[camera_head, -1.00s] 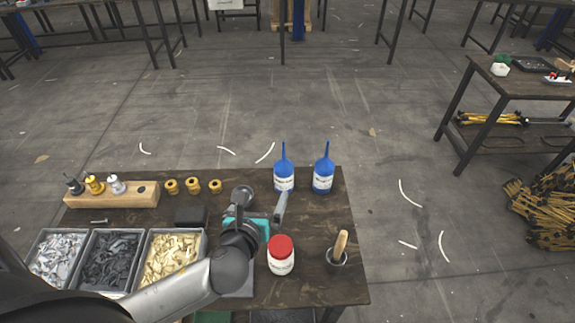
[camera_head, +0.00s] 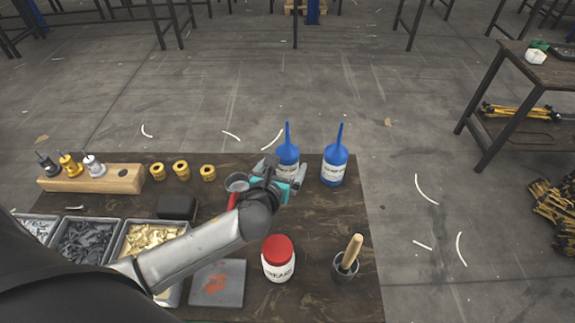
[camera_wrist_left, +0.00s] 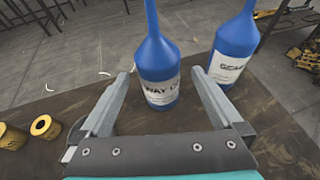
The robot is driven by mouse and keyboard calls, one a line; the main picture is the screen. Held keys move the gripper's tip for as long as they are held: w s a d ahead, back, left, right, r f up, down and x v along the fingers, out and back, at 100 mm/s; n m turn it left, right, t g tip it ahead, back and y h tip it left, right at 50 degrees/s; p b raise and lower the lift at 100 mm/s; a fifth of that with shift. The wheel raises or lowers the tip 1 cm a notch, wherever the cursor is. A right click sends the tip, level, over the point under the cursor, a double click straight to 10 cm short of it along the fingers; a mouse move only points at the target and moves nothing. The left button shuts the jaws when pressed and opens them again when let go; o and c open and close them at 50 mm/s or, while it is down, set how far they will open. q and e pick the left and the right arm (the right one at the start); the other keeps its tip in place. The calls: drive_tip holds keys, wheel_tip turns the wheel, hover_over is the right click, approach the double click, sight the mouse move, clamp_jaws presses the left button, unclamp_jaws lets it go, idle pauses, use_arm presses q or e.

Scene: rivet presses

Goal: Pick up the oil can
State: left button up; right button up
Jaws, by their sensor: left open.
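Two blue bottles with long spouts and white labels stand upright at the back of the workbench. The left bottle (camera_head: 288,153) also shows in the left wrist view (camera_wrist_left: 158,58), with a label starting "WAY". The right bottle (camera_head: 334,168) also shows in the wrist view (camera_wrist_left: 234,50), with a label starting "GEA". My left gripper (camera_head: 283,172) is open at the left bottle. In the wrist view its fingers (camera_wrist_left: 162,76) lie on either side of that bottle's lower part; contact cannot be told. In the head view the gripper hides the bottle's base. My right gripper is out of view.
A red-lidded white jar (camera_head: 278,262) and a pot with a wooden-handled brush (camera_head: 346,262) stand at the front right. A wooden block (camera_head: 120,180) with small bottles, yellow rings (camera_head: 181,170) and bins of parts (camera_head: 148,238) are at left. Floor lies beyond the bench edge.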

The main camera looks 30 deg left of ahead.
sight(291, 152)
use_arm(q)
drive_tip(key=shift+x, duration=1.2)
drive_tip(key=shift+b+x, duration=1.1)
drive_tip(key=shift+x, duration=1.5)
drive_tip(key=shift+a+r, duration=0.1)
drive_tip(key=c, duration=1.5)
clamp_jaws()
